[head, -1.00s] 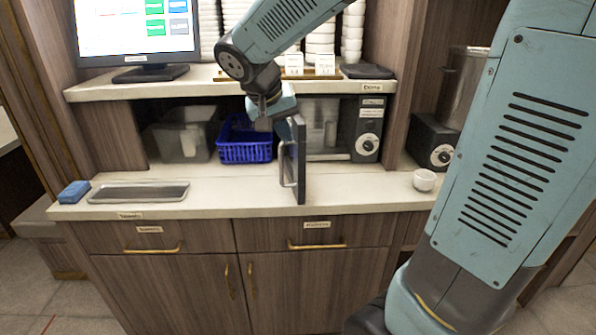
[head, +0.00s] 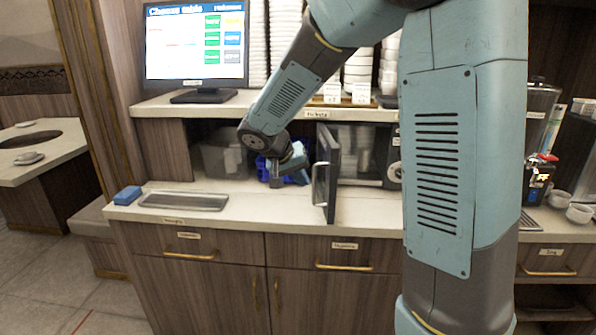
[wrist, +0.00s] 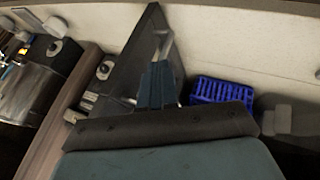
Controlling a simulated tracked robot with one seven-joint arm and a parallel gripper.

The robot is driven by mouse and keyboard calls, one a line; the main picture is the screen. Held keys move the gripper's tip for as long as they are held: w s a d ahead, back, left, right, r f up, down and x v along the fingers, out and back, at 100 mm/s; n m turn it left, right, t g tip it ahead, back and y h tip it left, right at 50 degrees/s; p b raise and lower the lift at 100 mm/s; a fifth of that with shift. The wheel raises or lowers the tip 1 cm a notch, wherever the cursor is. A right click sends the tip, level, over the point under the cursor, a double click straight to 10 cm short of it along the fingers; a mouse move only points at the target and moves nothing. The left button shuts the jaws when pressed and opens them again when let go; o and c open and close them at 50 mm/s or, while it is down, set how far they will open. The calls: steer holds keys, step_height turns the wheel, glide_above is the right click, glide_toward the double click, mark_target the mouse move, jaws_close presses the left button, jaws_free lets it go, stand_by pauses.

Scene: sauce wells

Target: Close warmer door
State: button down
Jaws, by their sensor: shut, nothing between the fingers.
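The warmer door (head: 331,178) is a dark panel with a pale bar handle (head: 318,183) on its left face. It stands open, sticking out from the warmer (head: 396,168) toward the counter's front. My gripper (head: 304,178) is shut and empty, low on the left of the door, close to its handle side. In the wrist view the dark door (wrist: 125,75) stands beside and beyond my shut fingers (wrist: 160,70). I cannot tell whether the fingers touch the door. My arm hides part of the warmer's right side.
A blue basket (wrist: 222,90) stands in the recess behind my gripper. A metal tray (head: 184,201) and a blue sponge (head: 127,195) lie on the counter to the left. A shelf (head: 270,110) with a monitor (head: 196,48) runs above. The counter in front of the door is mostly clear.

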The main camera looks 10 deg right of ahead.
mark_target(315, 183)
steer(key=d+f, duration=0.1)
steer(key=d, duration=0.1)
steer(key=d+f, duration=0.1)
steer(key=d, duration=0.1)
steer(key=shift+w+f, duration=0.3)
steer(key=shift+d, duration=0.85)
